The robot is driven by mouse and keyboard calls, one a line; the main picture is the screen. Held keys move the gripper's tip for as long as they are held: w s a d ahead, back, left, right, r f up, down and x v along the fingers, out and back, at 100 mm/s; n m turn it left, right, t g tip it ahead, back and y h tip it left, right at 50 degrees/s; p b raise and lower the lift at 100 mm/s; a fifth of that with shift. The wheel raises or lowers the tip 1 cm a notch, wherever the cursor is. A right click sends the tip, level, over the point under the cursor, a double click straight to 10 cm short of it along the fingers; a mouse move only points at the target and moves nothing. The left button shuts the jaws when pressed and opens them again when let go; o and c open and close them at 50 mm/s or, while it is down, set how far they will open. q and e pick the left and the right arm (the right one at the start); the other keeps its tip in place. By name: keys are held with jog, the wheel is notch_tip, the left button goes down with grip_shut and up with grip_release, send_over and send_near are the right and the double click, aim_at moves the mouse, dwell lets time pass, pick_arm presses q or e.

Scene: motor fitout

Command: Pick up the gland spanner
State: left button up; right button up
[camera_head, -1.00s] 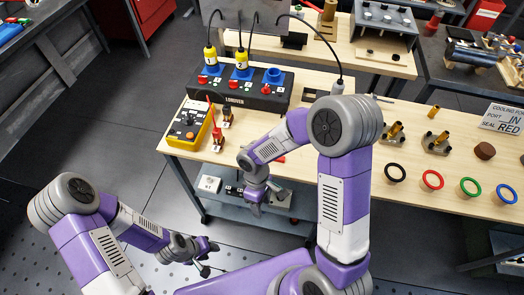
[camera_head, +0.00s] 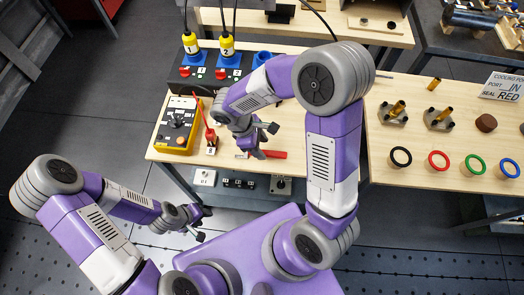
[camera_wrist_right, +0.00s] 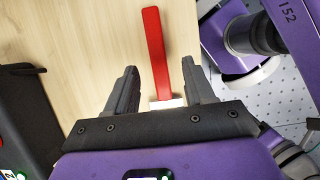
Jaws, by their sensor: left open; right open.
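The gland spanner (camera_head: 271,155) shows as a red handle with a pale end, lying on the wooden table near its front edge. In the right wrist view, the red handle (camera_wrist_right: 155,50) runs away from me between the open fingers, with the pale end partly hidden behind the gripper body. My right gripper (camera_head: 264,140) is open above it; it also shows in the right wrist view (camera_wrist_right: 160,75). I cannot tell whether the fingers touch it. My left gripper (camera_head: 203,222) is open and empty, low in front of the table and away from the spanner.
A yellow box with a dial (camera_head: 178,125) and a red-tipped probe (camera_head: 209,133) stand left of the right gripper. A black connector block (camera_head: 200,76) is behind. Coloured rings, including a black one (camera_head: 401,156), and brass fittings (camera_head: 396,110) lie to the right.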

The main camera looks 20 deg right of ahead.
aim_at(267, 152)
jog(key=x, duration=0.3)
jog(key=shift+d+f+b, duration=0.15)
jog(key=shift+f+b, duration=0.05)
jog(key=shift+b, duration=0.1)
jog(key=shift+w, duration=0.1)
grip_shut()
